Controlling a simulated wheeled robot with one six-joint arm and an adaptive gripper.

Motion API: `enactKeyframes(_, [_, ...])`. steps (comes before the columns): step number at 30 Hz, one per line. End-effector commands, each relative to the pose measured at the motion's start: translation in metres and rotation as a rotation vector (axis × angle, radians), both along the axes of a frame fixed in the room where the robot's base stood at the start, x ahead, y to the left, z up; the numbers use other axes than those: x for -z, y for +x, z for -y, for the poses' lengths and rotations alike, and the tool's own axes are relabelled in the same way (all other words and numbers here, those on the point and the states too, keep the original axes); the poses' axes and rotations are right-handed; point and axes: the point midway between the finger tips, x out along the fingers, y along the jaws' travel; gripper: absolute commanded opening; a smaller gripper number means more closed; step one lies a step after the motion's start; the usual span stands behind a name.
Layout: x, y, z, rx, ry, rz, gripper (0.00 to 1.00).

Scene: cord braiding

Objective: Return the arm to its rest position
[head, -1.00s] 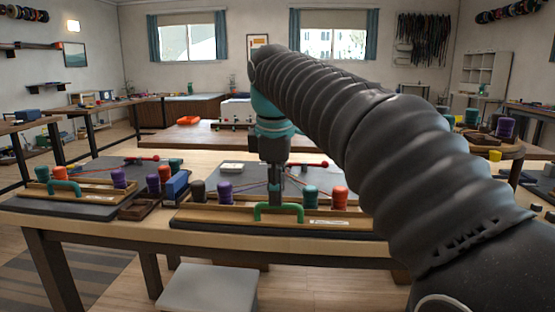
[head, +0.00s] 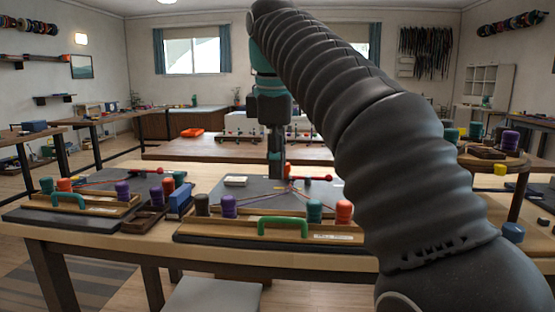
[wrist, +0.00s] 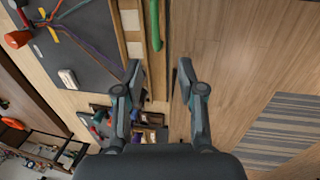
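My arm reaches up and forward in the head view, with my gripper (head: 276,174) hanging down above the near braiding board (head: 190,236). The wrist view shows two fingers of my gripper (wrist: 159,72) spread apart with nothing between them. The board has a green handle (head: 283,221) on its wooden front rail, and this handle also shows in the wrist view (wrist: 154,25). Along the rail stand a dark grey bobbin (head: 202,205), a purple bobbin (head: 229,207), a teal bobbin (head: 314,211) and an orange-red bobbin (head: 344,212). Cords run back over the grey mat.
A second board with a green handle (head: 68,198) lies to the left, with a blue block (head: 180,200) between the boards. A grey stool (head: 212,296) stands in front of the table. Another table (head: 330,155) is behind. Open wooden floor lies below the table's front edge.

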Motion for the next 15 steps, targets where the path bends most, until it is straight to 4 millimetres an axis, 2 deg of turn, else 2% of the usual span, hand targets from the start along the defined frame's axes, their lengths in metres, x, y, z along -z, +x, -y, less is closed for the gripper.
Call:
enactKeyframes(4, [0.000, -0.001, 0.003, 0.014, 0.004, 0.002, 0.39])
enactKeyframes(7, [0.004, -0.004, 0.014, 0.064, 0.017, 0.012, 0.39])
enactKeyframes(11, [0.015, -0.014, 0.040, 0.196, 0.055, 0.036, 0.39])
enactKeyframes(15, [0.036, -0.030, 0.072, 0.373, 0.110, 0.068, 0.39])
